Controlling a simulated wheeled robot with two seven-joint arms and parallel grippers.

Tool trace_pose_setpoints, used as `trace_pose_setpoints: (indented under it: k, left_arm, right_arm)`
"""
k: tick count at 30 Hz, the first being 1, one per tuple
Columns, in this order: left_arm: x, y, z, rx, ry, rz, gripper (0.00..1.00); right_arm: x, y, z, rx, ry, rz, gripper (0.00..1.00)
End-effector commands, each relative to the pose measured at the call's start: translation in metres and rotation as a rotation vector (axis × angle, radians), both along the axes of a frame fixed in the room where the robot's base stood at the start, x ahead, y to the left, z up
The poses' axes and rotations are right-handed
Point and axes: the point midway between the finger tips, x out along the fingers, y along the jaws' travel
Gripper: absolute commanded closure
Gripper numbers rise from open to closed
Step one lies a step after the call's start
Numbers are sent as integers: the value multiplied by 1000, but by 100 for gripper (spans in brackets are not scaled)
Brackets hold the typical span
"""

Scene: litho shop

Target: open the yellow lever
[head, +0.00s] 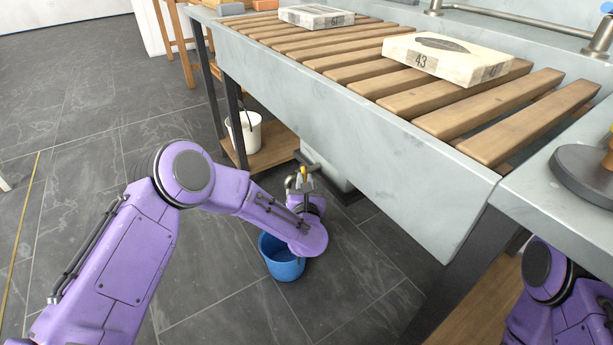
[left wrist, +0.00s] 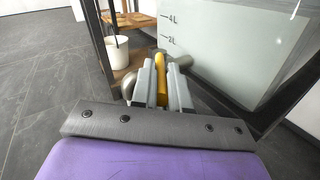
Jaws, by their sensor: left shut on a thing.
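The yellow lever (left wrist: 161,78) sits between the two grey fingers of my left gripper (left wrist: 162,85), which is shut on it in the left wrist view. The lever belongs to a metal valve (left wrist: 129,84) below the sink, in front of a pale tank with level marks (left wrist: 225,50). In the head view only a small bit of the yellow lever (head: 304,170) shows at my left gripper (head: 306,182). My left wrist hides much of the valve. My right arm shows at the lower right, but its gripper is out of view.
A blue bucket (head: 281,257) stands on the floor under my left wrist. A white bucket (head: 244,131) is on the wooden lower shelf (head: 272,150). The grey sink (head: 390,165) with wooden slats and two numbered stone blocks overhangs the valve. Floor at left is clear.

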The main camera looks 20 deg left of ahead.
Motion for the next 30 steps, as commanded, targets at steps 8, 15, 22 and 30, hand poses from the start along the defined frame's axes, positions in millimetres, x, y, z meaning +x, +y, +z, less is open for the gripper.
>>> trace_pose_setpoints:
  k: [8,15,22,30]
  left_arm:
    - [-5,22,-2,-1,3,-249,100]
    - [-4,34,-3,1,3,-426,100]
    - [-2,42,-2,0,1,-535,100]
    - [-1,45,-2,1,2,-588,100]
  right_arm:
    - [0,0,4,-1,-1,1,57]
    - [0,0,-1,0,0,0,57]
    - [0,0,-4,0,0,0,57]
    - [0,0,-5,1,1,-1,57]
